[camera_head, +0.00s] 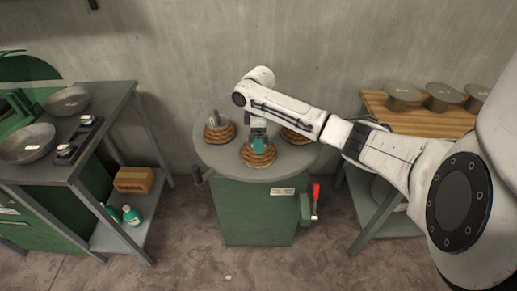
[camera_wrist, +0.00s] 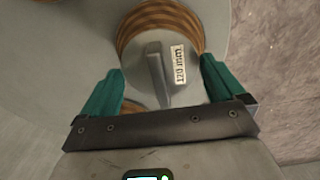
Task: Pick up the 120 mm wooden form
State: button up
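The 120 mm wooden form (camera_head: 258,157) is a round ringed wooden piece at the front of the round grey table top (camera_head: 215,158). In the wrist view the form (camera_wrist: 141,42) shows a grey top with an upright bar handle (camera_wrist: 157,72) and a label reading 120 mm. My gripper (camera_head: 259,144) is over this form, pointing down. In the wrist view my gripper (camera_wrist: 162,85) is open, its green fingers on the left and right of the handle, with clear gaps. The height of the fingertips over the form is hard to tell.
Two more wooden forms stand on the table, one at back left (camera_head: 219,134) and one at right (camera_head: 296,137), partly behind my arm. A shelf with metal bowls (camera_head: 67,101) stands at left. A wooden-topped stand (camera_head: 395,120) with grey round pieces stands at right.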

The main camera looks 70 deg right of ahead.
jog(key=shift+a+f, duration=0.1)
jog(key=c, duration=1.6)
grip_shut()
jog(key=shift+s+f, duration=0.1)
